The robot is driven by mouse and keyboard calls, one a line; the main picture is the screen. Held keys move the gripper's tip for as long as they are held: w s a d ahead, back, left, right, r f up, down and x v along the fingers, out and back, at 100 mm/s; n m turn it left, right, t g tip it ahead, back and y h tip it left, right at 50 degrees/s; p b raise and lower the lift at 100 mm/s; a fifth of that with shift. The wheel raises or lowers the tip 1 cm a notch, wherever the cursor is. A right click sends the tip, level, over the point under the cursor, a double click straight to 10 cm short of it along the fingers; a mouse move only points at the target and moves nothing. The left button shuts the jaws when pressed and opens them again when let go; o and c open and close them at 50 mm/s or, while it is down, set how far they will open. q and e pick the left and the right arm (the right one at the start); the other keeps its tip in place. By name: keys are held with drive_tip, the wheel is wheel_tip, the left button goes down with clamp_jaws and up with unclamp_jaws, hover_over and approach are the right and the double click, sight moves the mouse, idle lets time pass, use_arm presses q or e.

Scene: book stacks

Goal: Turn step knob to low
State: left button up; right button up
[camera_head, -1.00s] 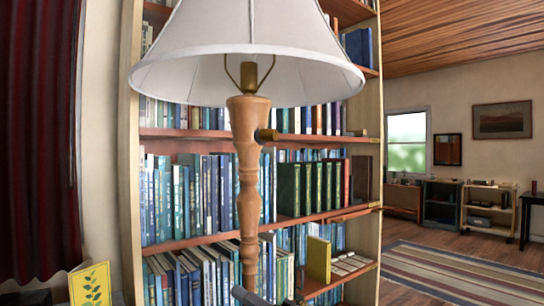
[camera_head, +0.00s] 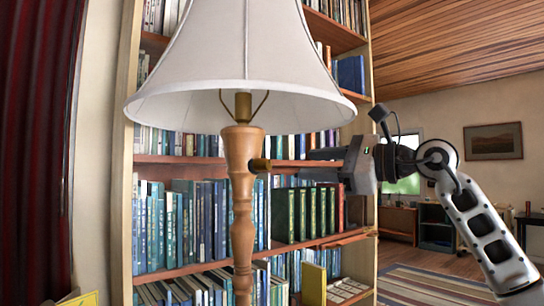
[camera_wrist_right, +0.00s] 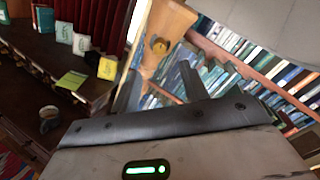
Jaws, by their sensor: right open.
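A floor lamp with a white shade (camera_head: 245,60) and a turned wooden post (camera_head: 242,200) stands in front of me. The setting of the knob cannot be read. My left gripper is not in view.
A tall bookcase (camera_head: 128,200) full of books stands close behind the lamp. A dark red curtain (camera_head: 35,150) hangs at the left. The shade overhangs the knob. Open floor with a striped rug (camera_head: 425,285) lies at the right.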

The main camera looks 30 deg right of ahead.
sight(270, 165)
drive_tip(key=p+x, duration=0.2)
drive_tip(key=x, duration=0.8)
drive_tip(key=shift+p, duration=0.4)
clamp_jaws()
